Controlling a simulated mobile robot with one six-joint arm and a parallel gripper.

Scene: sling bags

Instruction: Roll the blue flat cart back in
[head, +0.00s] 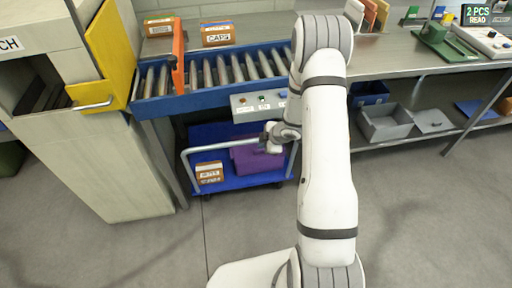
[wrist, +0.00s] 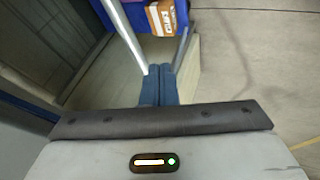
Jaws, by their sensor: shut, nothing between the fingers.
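The blue flat cart (head: 240,184) stands on the floor below the roller conveyor, partly under it. Its grey tube handle (head: 215,147) rises at the near side. On its deck are a small cardboard box (head: 208,172) and a purple bin (head: 252,157). My gripper (head: 268,138) is beside the handle's top bar, near its right part; my arm hides some of the cart's right side. In the wrist view my gripper's dark blue fingers (wrist: 158,84) are shut and empty, close to the handle tube (wrist: 126,30). I cannot tell whether they touch it.
The blue-framed roller conveyor (head: 215,92) and its control box (head: 258,105) overhang the cart. A beige cabinet (head: 95,165) stands left, with a yellow door (head: 108,55). A workbench (head: 400,68) with grey bins (head: 385,124) below is at right. The floor before the cart is clear.

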